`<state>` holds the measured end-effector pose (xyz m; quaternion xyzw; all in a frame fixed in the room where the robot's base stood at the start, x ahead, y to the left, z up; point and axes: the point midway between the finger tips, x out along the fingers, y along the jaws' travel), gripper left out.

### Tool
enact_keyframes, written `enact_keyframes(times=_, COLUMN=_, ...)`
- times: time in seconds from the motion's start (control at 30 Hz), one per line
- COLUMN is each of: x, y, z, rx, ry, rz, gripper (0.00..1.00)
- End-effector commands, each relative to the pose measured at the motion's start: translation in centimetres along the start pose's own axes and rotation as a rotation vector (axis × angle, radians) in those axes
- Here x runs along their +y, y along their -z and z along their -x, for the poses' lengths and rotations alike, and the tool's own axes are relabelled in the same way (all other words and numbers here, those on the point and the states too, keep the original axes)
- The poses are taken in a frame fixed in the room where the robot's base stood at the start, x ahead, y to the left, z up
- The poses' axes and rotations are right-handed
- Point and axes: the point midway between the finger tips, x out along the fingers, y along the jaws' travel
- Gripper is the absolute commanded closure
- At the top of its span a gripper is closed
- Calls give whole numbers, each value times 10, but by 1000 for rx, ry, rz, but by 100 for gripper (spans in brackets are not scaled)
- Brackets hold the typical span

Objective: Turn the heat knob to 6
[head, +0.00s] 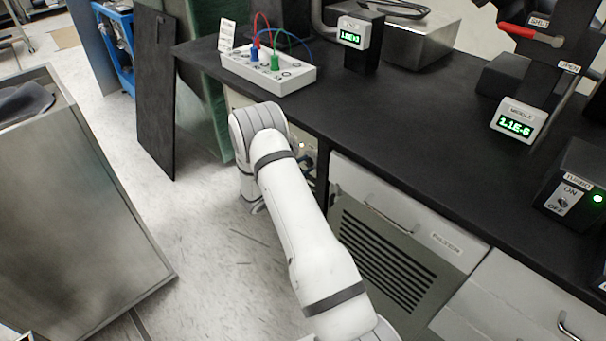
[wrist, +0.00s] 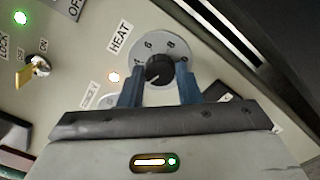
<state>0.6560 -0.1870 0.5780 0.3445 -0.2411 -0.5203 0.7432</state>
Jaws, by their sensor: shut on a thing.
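In the wrist view the heat knob (wrist: 159,70) is a black ribbed knob on a pale round dial (wrist: 170,46) with numbers, of which a 6 and an 8 can be read near the top. A HEAT label (wrist: 118,37) is beside it. My gripper (wrist: 159,84) has its two blue fingers on either side of the knob, shut on it. The knob's pointer is not clear, so its setting cannot be told. In the head view my arm covers most of the panel under the bench, and the knob and gripper are hidden.
A key switch (wrist: 35,68) and a lit green lamp (wrist: 20,18) are on the same panel. A dark slotted edge runs at the panel's right. In the head view the black bench top (head: 400,120) overhangs, with a FILTER cabinet (head: 400,225) right of my arm.

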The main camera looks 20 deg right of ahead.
Motion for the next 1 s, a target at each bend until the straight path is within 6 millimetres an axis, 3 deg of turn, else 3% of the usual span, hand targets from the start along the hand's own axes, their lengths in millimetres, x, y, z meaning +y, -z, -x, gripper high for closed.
enact_keyframes(times=1.0, x=-8, y=4, z=-1, rx=-5, ry=1, rz=-966, gripper=92)
